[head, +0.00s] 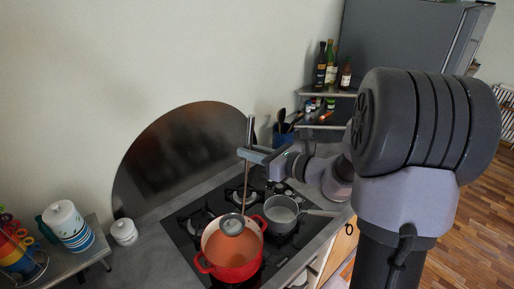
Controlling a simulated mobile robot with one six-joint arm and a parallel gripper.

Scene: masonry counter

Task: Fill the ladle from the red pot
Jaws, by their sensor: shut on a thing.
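The red pot (231,267) stands on the front of the black stove, with orange-red liquid inside. The ladle (232,224) is held upright by its long handle, with its round grey bowl over the back part of the pot's opening. I cannot tell whether the bowl touches the liquid, or what is in it. My gripper (250,154) is shut on the ladle's handle, well above the pot. My arm reaches in from the right.
A grey saucepan (281,213) with its handle to the right stands beside the red pot. A dark utensil holder (284,134) is behind my gripper. Bottles (329,65) stand on a corner shelf. A white lidded jar (124,232) is on the left of the counter, with free counter around it.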

